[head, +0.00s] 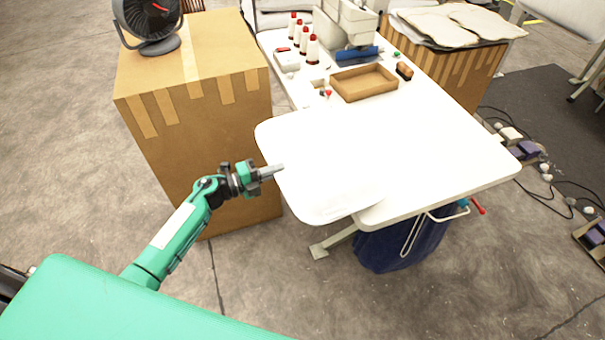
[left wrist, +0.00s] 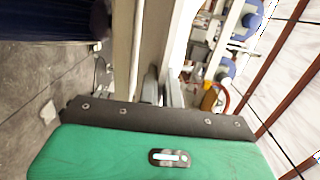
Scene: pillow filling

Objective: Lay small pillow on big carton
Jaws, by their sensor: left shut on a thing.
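A flat white pillow (head: 318,172) with rounded corners lies at the left side of the white table (head: 440,165), jutting past its left edge. My left gripper (head: 276,169) is at the pillow's left edge and shut on it. In the left wrist view the gripper fingers (left wrist: 163,90) show close together in front of a pale surface, whose extent is hard to tell. A large brown carton (head: 205,150) stands left of the pillow, just behind my left gripper. Another brown carton (head: 468,75) stands at the back right with flat, pale pillow-like pieces (head: 455,25) on it. My right gripper is out of view.
A black fan (head: 150,22) stands on the left carton's far-left part; the rest of that top is clear. The table holds a brown tray (head: 364,83), thread cones (head: 312,48) and a sewing machine (head: 348,20). A blue bag (head: 400,245) hangs below the table.

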